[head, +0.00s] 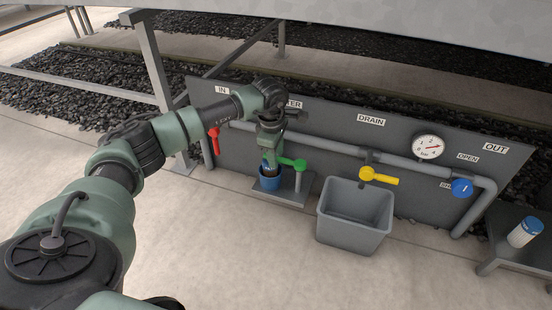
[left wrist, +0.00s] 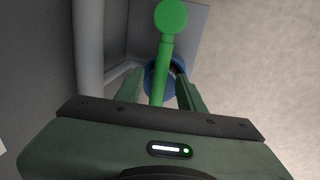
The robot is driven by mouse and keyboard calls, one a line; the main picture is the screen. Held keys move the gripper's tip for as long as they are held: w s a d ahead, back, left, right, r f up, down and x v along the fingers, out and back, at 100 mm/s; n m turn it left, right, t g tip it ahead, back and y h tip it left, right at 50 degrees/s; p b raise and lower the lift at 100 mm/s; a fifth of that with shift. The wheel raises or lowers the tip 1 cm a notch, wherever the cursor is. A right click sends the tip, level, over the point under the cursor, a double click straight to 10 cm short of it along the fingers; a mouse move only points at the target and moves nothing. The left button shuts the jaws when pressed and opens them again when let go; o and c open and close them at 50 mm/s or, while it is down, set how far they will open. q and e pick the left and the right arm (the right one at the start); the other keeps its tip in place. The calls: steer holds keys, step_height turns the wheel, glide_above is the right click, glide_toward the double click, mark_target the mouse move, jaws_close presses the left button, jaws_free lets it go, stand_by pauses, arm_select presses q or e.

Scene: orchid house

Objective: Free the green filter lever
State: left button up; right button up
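The green filter lever (head: 295,164) sticks out to the right on the pipe panel, above a blue filter bowl (head: 270,183). My left gripper (head: 268,168) points down at the filter, just left of the lever's round knob. In the left wrist view the lever (left wrist: 162,65) runs up the picture between the two fingers of my left gripper (left wrist: 164,72), with gaps on both sides. The fingers stand apart and nothing shows clamped. The blue bowl (left wrist: 178,66) shows past the fingertips. The lever's inner end is hidden by the gripper body. My right gripper is not in view.
A red lever (head: 214,138) hangs left of my left gripper. A yellow lever (head: 380,176) sits above a grey bin (head: 345,231). A gauge (head: 428,147) and a blue knob (head: 462,188) are farther right. The front floor is clear.

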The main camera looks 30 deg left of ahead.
arm_select(q)
steer(key=shift+c, duration=0.3)
jaws_close()
stand_by(1.2)
